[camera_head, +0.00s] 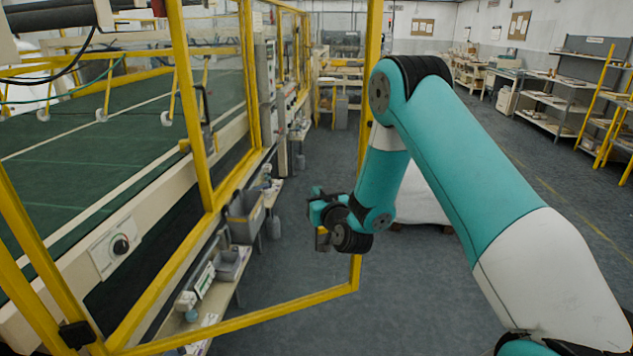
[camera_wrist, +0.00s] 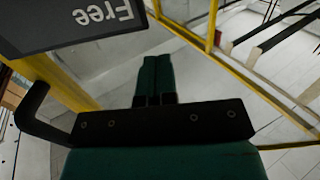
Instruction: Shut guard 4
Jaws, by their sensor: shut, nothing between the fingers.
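A yellow-framed guard (camera_head: 240,315) with a clear pane stands swung open across the foreground in the head view. Its hinge side is at lower left and its free upright is near my arm. No number is readable, so I cannot tell whether it is guard 4. My gripper (camera_head: 319,205) is beside this upright, on its left in the picture. In the wrist view my gripper (camera_wrist: 155,78) has its green fingers together and empty. A black curved handle (camera_wrist: 32,112) shows at left by a yellow bar. I cannot tell whether the fingers touch anything.
A dark sign reading "Free" (camera_wrist: 88,20) hangs upside down in the wrist view. Another yellow guard with a black handle (camera_head: 204,105) stands along the green conveyor (camera_head: 60,190). A low shelf with grey bins (camera_head: 232,262) lies below.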

